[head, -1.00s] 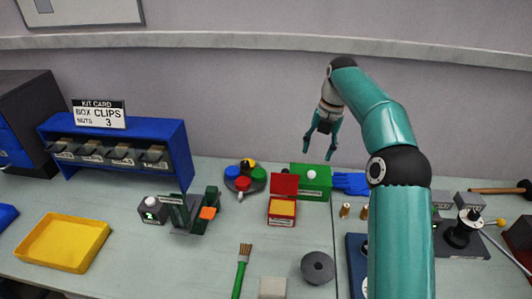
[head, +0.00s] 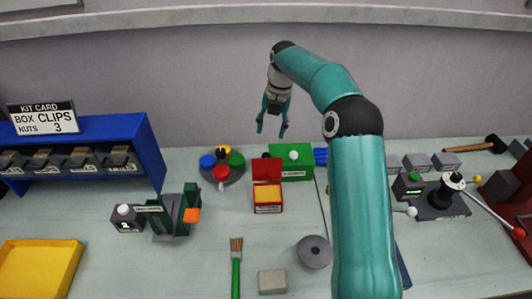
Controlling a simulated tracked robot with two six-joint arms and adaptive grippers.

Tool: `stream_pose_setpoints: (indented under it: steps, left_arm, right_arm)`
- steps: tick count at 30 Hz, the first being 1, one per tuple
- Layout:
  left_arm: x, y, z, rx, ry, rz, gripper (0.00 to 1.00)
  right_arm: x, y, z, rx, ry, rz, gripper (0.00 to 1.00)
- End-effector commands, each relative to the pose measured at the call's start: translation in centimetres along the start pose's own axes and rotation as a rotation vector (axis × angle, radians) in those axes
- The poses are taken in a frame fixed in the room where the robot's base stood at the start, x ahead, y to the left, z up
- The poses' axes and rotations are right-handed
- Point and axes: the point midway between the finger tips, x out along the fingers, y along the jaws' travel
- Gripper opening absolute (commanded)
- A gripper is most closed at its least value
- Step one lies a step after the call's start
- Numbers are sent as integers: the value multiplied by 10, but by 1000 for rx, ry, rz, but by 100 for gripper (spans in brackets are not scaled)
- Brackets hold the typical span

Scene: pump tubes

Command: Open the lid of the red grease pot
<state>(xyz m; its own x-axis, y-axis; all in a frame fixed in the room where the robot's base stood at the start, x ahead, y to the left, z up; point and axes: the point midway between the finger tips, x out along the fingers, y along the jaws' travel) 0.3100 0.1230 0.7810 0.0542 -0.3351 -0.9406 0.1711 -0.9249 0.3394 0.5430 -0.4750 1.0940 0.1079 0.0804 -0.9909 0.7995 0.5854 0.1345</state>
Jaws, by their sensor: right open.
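The red grease pot (head: 268,208) is a small square red box on the bench, near the middle of the head view. Its red lid (head: 267,169) stands raised at the back edge, and the yellow filling shows from above. My right gripper (head: 272,133) is open and empty, its fingers pointing down. In the picture it appears above and behind the pot, apart from the lid. My left gripper is not in view.
A green box (head: 296,170) with a white knob stands just behind the pot to the right. A round holder with coloured knobs (head: 222,165) is to its left. A brush (head: 236,262), grey block (head: 272,281) and grey disc (head: 314,252) lie in front.

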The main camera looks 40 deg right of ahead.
Motion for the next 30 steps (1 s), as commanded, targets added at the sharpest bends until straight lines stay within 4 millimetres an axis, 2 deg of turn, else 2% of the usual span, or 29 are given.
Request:
stream_pose_setpoints:
  steps: [1,9,15,21,29,30]
  left_arm:
    - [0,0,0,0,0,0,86]
    - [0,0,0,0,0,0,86]
    - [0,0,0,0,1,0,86]
    - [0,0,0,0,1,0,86]
    - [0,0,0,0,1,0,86]
    - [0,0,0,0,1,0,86]
  right_arm:
    - [12,-1,-1,0,5,-3,55]
    - [69,0,-1,-1,3,-2,55]
    - [97,1,0,-1,1,-2,55]
    - [108,1,0,-1,0,-1,55]
    - [108,1,0,-1,-1,0,55]
    - [108,1,0,-1,-1,0,48]
